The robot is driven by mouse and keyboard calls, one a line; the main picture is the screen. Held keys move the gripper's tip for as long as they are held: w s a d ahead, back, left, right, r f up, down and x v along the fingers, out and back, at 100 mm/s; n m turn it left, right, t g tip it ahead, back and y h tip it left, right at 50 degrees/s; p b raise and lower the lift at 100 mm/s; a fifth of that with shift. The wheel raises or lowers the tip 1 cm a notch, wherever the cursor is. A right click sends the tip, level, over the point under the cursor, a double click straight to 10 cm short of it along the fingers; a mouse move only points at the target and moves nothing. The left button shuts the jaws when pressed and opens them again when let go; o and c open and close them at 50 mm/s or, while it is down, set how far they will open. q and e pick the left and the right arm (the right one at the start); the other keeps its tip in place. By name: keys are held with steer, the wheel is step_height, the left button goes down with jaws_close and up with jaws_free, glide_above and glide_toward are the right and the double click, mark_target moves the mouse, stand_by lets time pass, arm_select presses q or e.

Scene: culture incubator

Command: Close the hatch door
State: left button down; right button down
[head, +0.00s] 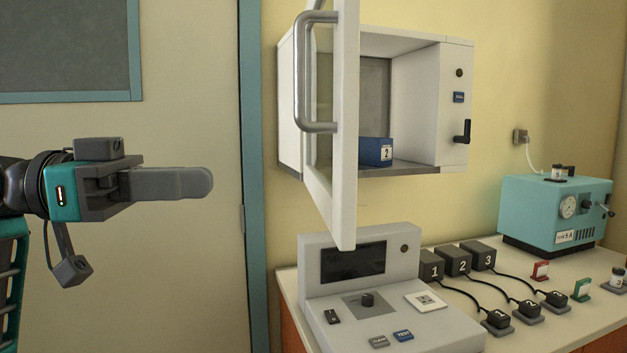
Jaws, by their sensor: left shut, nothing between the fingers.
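The hatch door (345,120) is white-framed with a glass pane and a bent metal handle (302,75) on its outer face. It stands wide open, swung out from the left side of the white wall cabinet (453,95). Inside the cabinet is a blue box (375,152) labelled 2, partly hidden by the door frame. My left gripper (208,183) is shut and empty, to the left of the door and lower than the handle, apart from both. My right gripper is not in view.
Below the cabinet, a counter (462,326) holds a grey console (400,255), several numbered dark blocks with cables, and a teal machine (530,200) at right. A black latch lever (463,132) is on the cabinet's right front. The space around my left gripper looks clear.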

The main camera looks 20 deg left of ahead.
mark_target(338, 179)
arm_select(q)
steer(key=p+x, duration=0.2)
steer(key=x, duration=0.9)
steer(key=shift+d+r, duration=0.1)
steer(key=shift+d, duration=0.05)
steer(key=shift+w+d, duration=0.3)
steer(key=shift+d, duration=0.25)
